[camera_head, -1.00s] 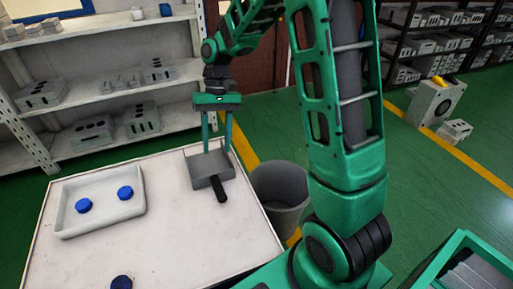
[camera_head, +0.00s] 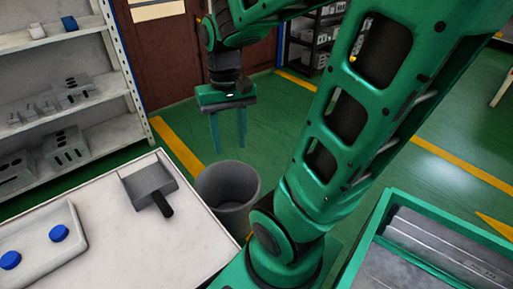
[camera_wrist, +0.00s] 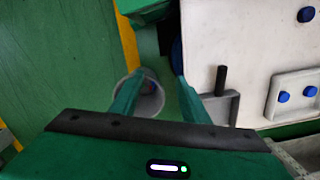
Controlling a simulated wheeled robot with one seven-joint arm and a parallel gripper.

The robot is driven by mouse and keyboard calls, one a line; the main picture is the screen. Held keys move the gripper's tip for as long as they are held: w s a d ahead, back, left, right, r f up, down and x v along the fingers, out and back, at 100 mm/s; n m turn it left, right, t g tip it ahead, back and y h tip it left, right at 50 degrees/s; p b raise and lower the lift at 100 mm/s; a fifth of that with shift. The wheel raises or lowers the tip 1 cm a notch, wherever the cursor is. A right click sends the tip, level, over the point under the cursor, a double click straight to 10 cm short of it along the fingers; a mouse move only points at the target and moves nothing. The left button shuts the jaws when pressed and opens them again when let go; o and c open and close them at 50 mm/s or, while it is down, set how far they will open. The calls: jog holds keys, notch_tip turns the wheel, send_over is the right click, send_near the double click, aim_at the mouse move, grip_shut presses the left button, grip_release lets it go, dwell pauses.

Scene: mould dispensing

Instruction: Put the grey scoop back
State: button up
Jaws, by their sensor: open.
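The grey scoop (camera_head: 149,184) lies on the white table (camera_head: 185,245) near its far right corner, its dark handle pointing toward the lower right. It also shows in the wrist view (camera_wrist: 216,106), to the right of my fingers, partly hidden by one of them. My gripper (camera_head: 229,148) is open and empty, with its green fingers pointing down. In the head view it hangs to the right of the scoop, apart from it, above and behind the grey bin. In the wrist view my fingers (camera_wrist: 152,80) spread in front of the bin, with nothing between them.
A round grey bin (camera_head: 228,190) stands on the floor beside the table. A white tray (camera_head: 38,252) with blue round pieces lies on the table. Shelves (camera_head: 100,93) with grey blocks stand at the back left. A green crate (camera_head: 385,215) is at the right.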

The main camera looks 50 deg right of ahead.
jog(key=s+d+m, duration=0.1)
jog(key=s, duration=0.7)
jog(key=shift+d+f+t+h, duration=0.3)
dwell(0.7)
